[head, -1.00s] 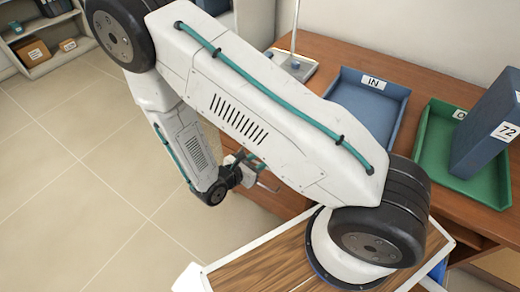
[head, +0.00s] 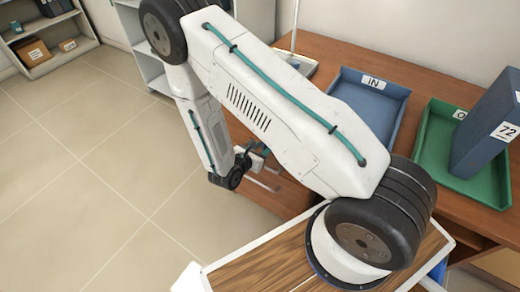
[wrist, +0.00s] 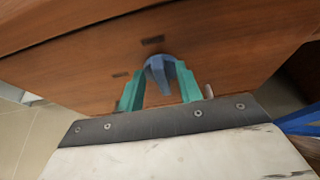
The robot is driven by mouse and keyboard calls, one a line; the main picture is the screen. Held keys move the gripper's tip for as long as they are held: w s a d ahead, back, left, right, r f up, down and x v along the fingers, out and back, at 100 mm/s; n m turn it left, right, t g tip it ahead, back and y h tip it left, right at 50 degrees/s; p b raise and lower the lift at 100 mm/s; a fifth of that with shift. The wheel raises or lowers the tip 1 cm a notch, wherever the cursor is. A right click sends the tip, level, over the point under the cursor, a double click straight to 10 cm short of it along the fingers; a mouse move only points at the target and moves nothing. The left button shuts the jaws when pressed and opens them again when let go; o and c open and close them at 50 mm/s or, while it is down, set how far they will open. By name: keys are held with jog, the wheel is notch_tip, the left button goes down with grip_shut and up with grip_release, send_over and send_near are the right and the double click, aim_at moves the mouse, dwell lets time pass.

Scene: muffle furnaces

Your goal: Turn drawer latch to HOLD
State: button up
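The drawer latch (wrist: 159,68) is a blue round knob with a bar on the brown wooden drawer front (wrist: 220,50). In the wrist view the bar points toward the bottom of the picture. Two small dark marks sit by it, one above (wrist: 152,40) and one to the left (wrist: 121,75); their lettering is too small to read. My gripper (wrist: 160,80) has teal fingers spread apart, one on each side of the latch; I cannot tell whether either touches it. In the head view my gripper (head: 258,158) is by the desk's front, and the latch is hidden.
The wooden desk (head: 330,62) carries a blue IN tray (head: 345,83) and a green tray (head: 428,150) with a blue binder marked 72 (head: 485,135). A shelf (head: 45,45) stands at the far left. The tiled floor (head: 80,170) on the left is clear.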

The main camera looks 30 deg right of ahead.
grip_shut()
jog(key=shift+w+a+f+n+g+h, duration=0.2)
jog(key=shift+w+f+n+g+h, duration=0.5)
jog(key=shift+n, duration=1.55)
jog(key=shift+w+a+f+n+g+h, duration=0.2)
jog(key=shift+n+g+h, duration=0.9)
jog(key=shift+n, duration=1.1)
jog(key=shift+w+a+f+n+g+h, duration=0.5)
jog(key=shift+n+h, duration=0.7)
jog(key=shift+n, duration=1.05)
jog(key=shift+s+d+r, duration=0.1)
jog(key=shift+s+d, duration=0.1)
jog(key=shift+d, duration=0.05)
